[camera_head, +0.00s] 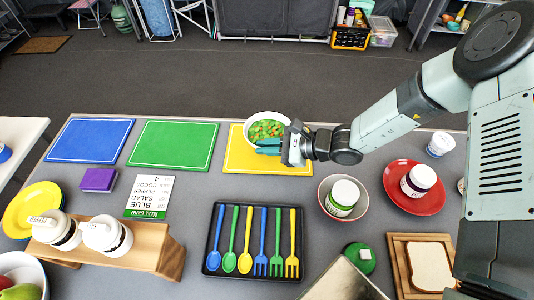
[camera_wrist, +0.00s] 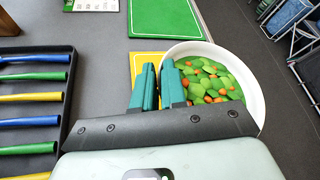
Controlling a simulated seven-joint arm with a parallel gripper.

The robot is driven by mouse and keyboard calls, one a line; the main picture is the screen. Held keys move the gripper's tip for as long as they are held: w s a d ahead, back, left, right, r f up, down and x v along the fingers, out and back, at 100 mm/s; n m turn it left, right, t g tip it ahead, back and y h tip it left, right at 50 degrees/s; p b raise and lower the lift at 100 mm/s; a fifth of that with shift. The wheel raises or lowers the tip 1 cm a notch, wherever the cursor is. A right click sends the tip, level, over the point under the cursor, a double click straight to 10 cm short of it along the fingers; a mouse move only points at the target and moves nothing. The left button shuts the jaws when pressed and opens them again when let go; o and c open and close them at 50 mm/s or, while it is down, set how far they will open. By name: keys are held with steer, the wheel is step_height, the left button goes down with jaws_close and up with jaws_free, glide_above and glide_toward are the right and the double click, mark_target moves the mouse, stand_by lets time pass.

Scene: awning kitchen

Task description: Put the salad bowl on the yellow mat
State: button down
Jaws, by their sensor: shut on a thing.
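The salad bowl, white with green and orange salad inside, shows its rim (camera_head: 247,127) over the far right part of the yellow mat (camera_head: 240,158) in the head view. In the wrist view its rim (camera_wrist: 257,95) is at the right, and a strip of the yellow mat (camera_wrist: 146,58) shows left of it. My gripper (camera_head: 269,146) is shut on the bowl's near side wall. In the wrist view the teal fingers (camera_wrist: 158,82) pinch the wall between them. The bowl looks upright. I cannot tell whether its base touches the mat.
A green mat (camera_head: 173,146) and a blue mat (camera_head: 92,141) lie left of the yellow one. A black cutlery tray (camera_head: 213,270), a bowl with a jar (camera_head: 323,201) and a red plate (camera_head: 395,202) are nearer. The table's far edge runs just behind the mats.

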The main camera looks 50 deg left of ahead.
steer(key=shift+f, duration=2)
steer(key=c, duration=1.2)
jaws_free()
steer(key=v, duration=1.2)
steer(key=shift+r, duration=0.1)
